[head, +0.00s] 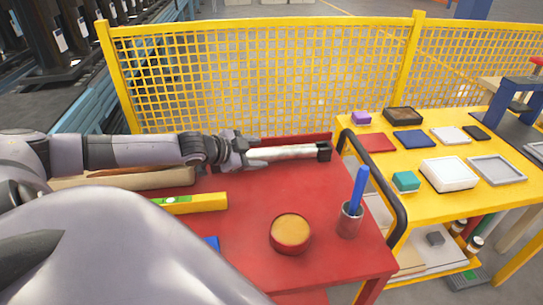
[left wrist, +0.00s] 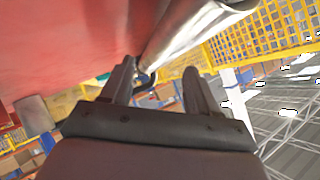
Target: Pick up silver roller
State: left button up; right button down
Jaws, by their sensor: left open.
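The silver roller (head: 285,153) lies along the back of the red table (head: 255,215), with a dark block at its right end. My left gripper (head: 246,151) reaches in from the left, at the roller's left end. In the left wrist view the shiny roller (left wrist: 187,38) runs from the top right down towards the gap between the fingers. The left gripper (left wrist: 160,68) is open there, and I cannot tell whether its fingers touch the roller. My right gripper is not in view.
A yellow level (head: 200,203), a round tan-topped tin (head: 290,232) and a cup (head: 349,220) with a blue tool stand on the red table. A yellow mesh fence (head: 270,85) stands behind. A yellow table (head: 440,211) is at right.

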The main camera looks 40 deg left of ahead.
aim_at(268, 153)
pick_arm(q)
jog(key=shift+w, duration=0.15)
jog(key=shift+x, duration=2.5)
jog(key=shift+c, duration=0.2)
grip_shut()
jog(key=shift+r, duration=0.15)
